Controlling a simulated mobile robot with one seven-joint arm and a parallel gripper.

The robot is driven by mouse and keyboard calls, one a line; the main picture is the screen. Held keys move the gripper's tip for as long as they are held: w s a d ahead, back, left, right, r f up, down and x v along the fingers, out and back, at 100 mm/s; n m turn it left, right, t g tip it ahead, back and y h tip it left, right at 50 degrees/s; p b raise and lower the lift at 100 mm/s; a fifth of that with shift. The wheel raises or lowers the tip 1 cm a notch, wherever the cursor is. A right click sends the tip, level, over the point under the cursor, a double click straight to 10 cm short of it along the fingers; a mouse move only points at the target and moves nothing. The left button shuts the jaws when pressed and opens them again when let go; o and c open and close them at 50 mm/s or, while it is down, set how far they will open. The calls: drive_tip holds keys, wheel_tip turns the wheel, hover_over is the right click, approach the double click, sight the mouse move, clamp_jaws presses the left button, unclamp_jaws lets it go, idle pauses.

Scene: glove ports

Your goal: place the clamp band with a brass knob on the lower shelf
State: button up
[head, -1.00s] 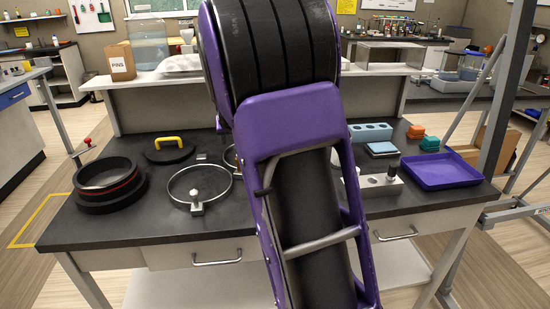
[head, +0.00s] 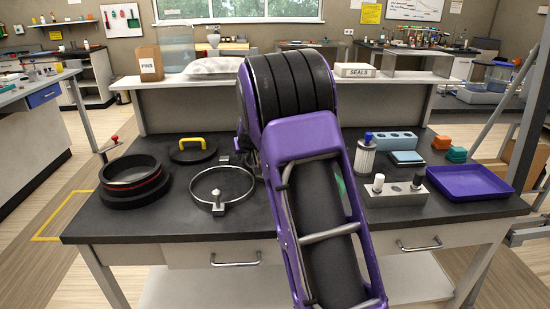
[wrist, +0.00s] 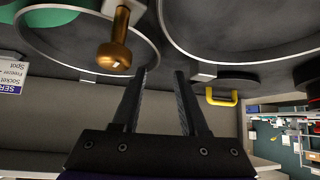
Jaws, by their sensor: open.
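The clamp band with a brass knob shows in the wrist view as a thin metal ring (wrist: 152,42) with a brass knob (wrist: 115,55) on its near edge, lying on the dark bench top. My gripper (wrist: 157,78) is open and empty, its fingertips close beside the knob and to its right in that view. In the head view my purple arm hides this band and most of the gripper. A white lower shelf (head: 180,289) shows under the bench top.
A black flanged ring (head: 133,180) and a lid with a yellow handle (head: 192,145) stand at the left. A filter cylinder (head: 365,155), a block with knobs (head: 397,194) and a purple tray (head: 470,181) are at the right. A raised shelf (head: 205,78) runs along the back.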

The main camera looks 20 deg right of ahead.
sight(246, 158)
drive_tip(key=shift+x, duration=2.65)
drive_tip(key=shift+d+r, duration=0.1)
drive_tip(key=shift+d, duration=0.05)
clamp_jaws()
drive_tip(key=shift+w, duration=0.1)
